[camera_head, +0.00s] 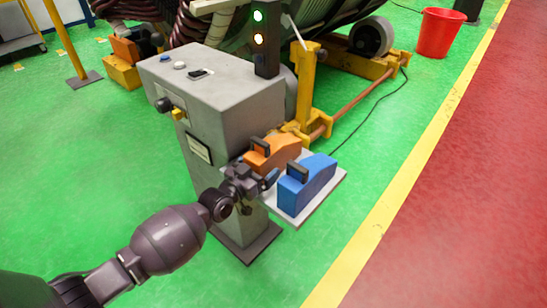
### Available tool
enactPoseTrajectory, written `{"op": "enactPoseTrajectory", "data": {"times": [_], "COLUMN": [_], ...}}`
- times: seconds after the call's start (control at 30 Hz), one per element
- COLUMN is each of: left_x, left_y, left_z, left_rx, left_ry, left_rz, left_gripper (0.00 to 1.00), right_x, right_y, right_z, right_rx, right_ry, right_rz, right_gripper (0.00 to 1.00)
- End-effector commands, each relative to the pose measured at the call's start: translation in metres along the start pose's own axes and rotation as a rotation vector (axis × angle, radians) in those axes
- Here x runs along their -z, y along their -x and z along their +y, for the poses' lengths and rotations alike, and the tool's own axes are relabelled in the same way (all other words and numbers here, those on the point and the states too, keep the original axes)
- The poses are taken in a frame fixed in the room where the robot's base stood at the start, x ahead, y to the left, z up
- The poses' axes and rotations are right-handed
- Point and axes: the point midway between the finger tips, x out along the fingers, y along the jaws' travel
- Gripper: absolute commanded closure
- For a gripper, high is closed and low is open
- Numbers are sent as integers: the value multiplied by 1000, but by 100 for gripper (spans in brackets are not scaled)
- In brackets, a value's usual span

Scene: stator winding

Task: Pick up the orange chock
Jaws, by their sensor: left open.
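The orange chock (280,151) sits on a light grey shelf (327,190) at the right side of a grey control cabinet. It has a dark handle at its near left end. A blue chock (313,182) of similar shape stands in front of it, to the right, on the same shelf. My left gripper (262,181) is at the shelf's left edge, next to the orange chock's handle end and just left of the blue chock. It is open. Whether it touches either chock cannot be told. My right gripper does not show.
The grey cabinet (215,95) with buttons on top and a signal light (260,28) stands close to my left arm. A yellow frame (305,85) with a wheel is behind. A red bucket (439,32) stands at the upper right. The green floor is clear in front.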

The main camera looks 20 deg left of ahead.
Motion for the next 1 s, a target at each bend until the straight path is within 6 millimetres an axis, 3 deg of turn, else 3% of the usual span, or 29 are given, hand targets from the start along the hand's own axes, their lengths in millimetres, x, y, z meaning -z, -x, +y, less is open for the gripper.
{"op": "enactPoseTrajectory", "data": {"times": [0.17,0.53,0.83,1.0], "left_x": [1,1,6,29], "left_y": [0,0,-1,-2], "left_z": [0,0,0,0], "left_rx": [0,0,0,0], "left_ry": [0,0,0,-2], "left_rz": [1,1,7,14], "left_gripper": [8,65,65,65], "right_x": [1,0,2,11], "right_y": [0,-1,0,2], "right_z": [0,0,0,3], "right_rx": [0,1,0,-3], "right_ry": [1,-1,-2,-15], "right_rz": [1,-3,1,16], "right_gripper": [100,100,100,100]}}
